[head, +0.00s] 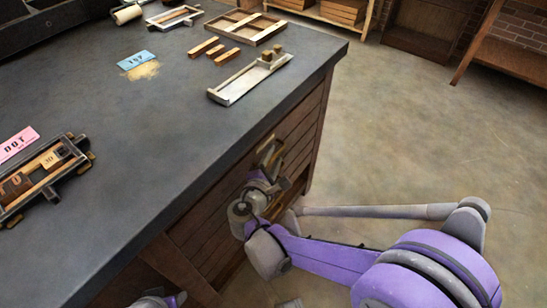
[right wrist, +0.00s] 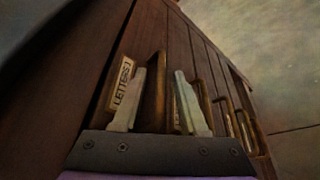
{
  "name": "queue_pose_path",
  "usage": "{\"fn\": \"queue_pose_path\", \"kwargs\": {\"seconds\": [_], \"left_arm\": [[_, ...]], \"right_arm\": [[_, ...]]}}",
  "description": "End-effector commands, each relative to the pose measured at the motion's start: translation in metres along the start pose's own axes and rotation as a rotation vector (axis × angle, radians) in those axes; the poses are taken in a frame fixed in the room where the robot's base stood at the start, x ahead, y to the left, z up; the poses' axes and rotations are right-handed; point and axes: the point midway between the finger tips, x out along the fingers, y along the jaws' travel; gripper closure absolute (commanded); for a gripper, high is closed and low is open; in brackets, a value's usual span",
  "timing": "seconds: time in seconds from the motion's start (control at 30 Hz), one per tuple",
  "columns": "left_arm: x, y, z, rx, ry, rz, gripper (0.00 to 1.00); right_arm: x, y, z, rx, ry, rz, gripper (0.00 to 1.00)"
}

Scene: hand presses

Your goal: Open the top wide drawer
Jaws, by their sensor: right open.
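The wooden drawer front (head: 298,133) is in the side of the dark-topped bench and looks flush. A brass handle (head: 270,153) shows just below the bench edge. My right gripper (head: 266,186) is at the drawer fronts beside the handles. In the right wrist view, a "LETTERS" label (right wrist: 122,82) sits by the left finger. A brass handle (right wrist: 153,92) stands between the spread fingers of my right gripper (right wrist: 163,100). I cannot tell whether the fingers touch it. My left gripper is not clearly seen.
More brass handles (right wrist: 230,115) run along the lower drawers. The bench top (head: 150,140) holds a metal composing tray (head: 228,93), wooden strips (head: 215,49), a wooden frame (head: 246,27) and a type holder (head: 45,170). The floor (head: 420,120) to the right is clear.

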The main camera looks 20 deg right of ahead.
Motion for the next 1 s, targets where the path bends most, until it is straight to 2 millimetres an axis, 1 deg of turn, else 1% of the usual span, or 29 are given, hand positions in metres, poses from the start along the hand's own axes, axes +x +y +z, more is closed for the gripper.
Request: {"fn": "queue_pose_path", "kwargs": {"seconds": [0.1,0.3,0.37,0.4,0.53,0.57,1.0], "left_arm": [[0.0007,0.0000,0.0001,0.000,0.000,0.000,0.50],[0.0005,0.0000,0.0001,0.000,0.000,0.000,0.50],[0.0005,0.0000,0.0001,0.000,0.000,0.000,0.50],[0.0005,0.0000,0.0001,0.000,0.000,0.000,0.50],[0.0005,0.0000,0.0001,0.000,0.000,0.000,0.50],[0.0005,0.0000,0.0001,0.000,0.000,0.000,0.50],[0.0005,0.0000,0.0001,0.000,0.000,0.000,0.50]], "right_arm": [[0.0037,-0.0002,0.0005,0.000,-0.001,-0.001,0.58],[0.0035,0.0000,0.0004,0.000,-0.001,0.000,0.58],[0.0034,0.0000,0.0004,0.000,-0.001,0.000,0.67],[0.0033,0.0000,0.0004,0.000,-0.001,0.000,0.74],[0.0032,0.0000,0.0004,0.000,0.000,0.000,0.97],[0.0032,0.0000,0.0004,0.000,0.000,0.000,1.00],[0.0031,0.0000,0.0003,0.000,0.000,0.000,1.00]]}}
